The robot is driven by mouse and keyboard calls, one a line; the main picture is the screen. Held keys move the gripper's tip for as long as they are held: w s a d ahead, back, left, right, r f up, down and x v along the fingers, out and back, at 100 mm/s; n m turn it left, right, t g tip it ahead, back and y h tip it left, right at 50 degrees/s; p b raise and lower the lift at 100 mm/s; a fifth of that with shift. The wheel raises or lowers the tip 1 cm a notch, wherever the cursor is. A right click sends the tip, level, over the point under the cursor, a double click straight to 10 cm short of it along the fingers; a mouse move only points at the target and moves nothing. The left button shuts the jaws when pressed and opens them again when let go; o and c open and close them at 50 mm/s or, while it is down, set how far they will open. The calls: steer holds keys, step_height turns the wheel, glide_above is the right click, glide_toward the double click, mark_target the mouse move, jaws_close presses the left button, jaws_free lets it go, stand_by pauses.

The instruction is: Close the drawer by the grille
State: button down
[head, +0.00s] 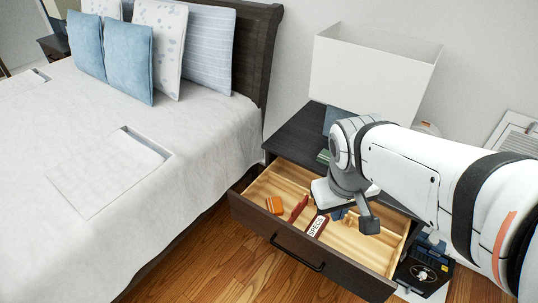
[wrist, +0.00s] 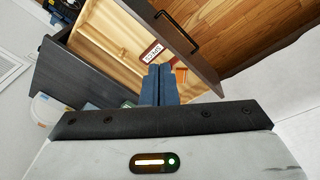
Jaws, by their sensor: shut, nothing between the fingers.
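The open drawer (head: 362,245) has pale wood inside and a dark front with a black bar handle (head: 297,253). It is pulled out from a dark nightstand (head: 298,133), on the side where a white grille (head: 514,131) shows at the wall. My gripper (head: 368,222) is over the drawer, its dark fingers together and empty. In the wrist view my gripper (wrist: 158,83) points toward the drawer interior (wrist: 108,42), with the front panel and handle (wrist: 178,33) beyond. Whether the fingers touch the drawer I cannot tell.
A label reading SPECS (head: 317,226), a dark red item (head: 298,208) and an orange item (head: 274,205) lie in the drawer. A white lampshade (head: 375,75) stands above the nightstand. The bed (head: 150,190) is at left. A dark box (head: 425,272) sits at right. Wood floor shows in front.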

steer(key=w+a+f+n+h+b, duration=0.2)
steer(key=a+f+n+h+b, duration=0.2)
steer(key=f+n+b, duration=0.6)
steer(key=n+t+h+b, duration=0.2)
steer(key=n+t+b, duration=0.65)
steer(key=n, duration=0.75)
glide_toward(275, 222)
steer(key=shift+g, duration=0.25)
steer(key=b+x, duration=0.4)
steer(key=x, duration=0.1)
steer(key=shift+a+f, duration=0.15)
steer(key=shift+f, duration=0.15)
steer(key=shift+w+d+b, duration=0.3)
steer(key=shift+w+b, duration=0.05)
steer(key=shift+w, duration=0.2)
steer(key=shift+w+d+r, duration=0.1)
